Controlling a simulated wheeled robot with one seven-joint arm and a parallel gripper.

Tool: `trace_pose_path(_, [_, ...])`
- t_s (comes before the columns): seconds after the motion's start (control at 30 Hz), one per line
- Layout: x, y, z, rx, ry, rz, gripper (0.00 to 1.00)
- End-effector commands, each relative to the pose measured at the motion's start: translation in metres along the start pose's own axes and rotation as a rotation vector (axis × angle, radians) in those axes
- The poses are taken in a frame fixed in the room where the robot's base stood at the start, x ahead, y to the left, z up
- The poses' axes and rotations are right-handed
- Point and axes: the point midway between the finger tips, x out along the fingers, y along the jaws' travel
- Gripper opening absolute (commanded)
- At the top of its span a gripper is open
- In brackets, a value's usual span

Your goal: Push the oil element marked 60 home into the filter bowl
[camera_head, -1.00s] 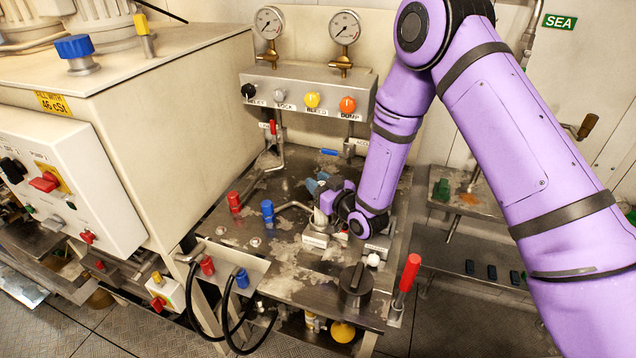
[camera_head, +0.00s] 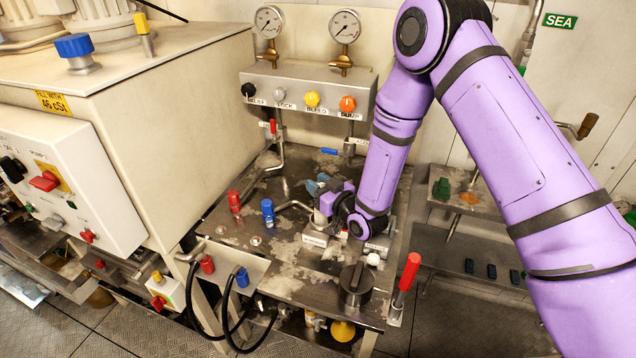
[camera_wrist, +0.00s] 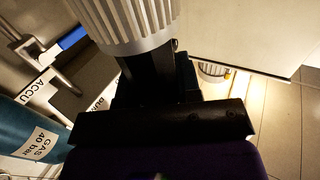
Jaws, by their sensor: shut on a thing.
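My gripper (camera_head: 328,208) is low over the stained steel bench top, toward its right side. In the wrist view its dark fingers (camera_wrist: 148,68) are shut on a pale, ribbed cylinder (camera_wrist: 128,22), which I take to be the oil element. The cylinder runs out of the top of the picture. Its 60 mark does not show. In the head view a small grey round part (camera_head: 319,218) shows just left of the gripper, above a white label block (camera_head: 315,239). I cannot make out the filter bowl's rim or how deep the element sits in it.
A black knob (camera_head: 355,284) and a red-handled lever (camera_head: 408,272) stand at the bench's front right. Red (camera_head: 234,202) and blue (camera_head: 268,211) fittings stand to the left. A gauge panel (camera_head: 300,92) is behind. In the wrist view a teal gas cylinder (camera_wrist: 32,130) is at left.

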Motion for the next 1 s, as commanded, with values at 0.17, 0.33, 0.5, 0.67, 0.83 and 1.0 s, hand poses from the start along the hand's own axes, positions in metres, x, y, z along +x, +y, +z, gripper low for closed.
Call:
trace_pose_path(0.17, [0.000,0.000,0.004,0.000,0.000,0.000,0.15])
trace_pose_path(0.33, [0.000,0.000,0.007,0.000,0.001,0.000,0.15])
trace_pose_path(0.5, [0.000,0.000,0.011,0.000,0.000,0.000,0.15])
trace_pose_path(0.67, [0.000,0.000,0.015,0.000,0.000,0.000,0.15])
trace_pose_path(0.83, [0.000,0.000,0.018,0.000,0.000,0.000,0.15])
trace_pose_path(1.0, [0.000,0.000,0.021,-0.001,0.001,0.000,0.15])
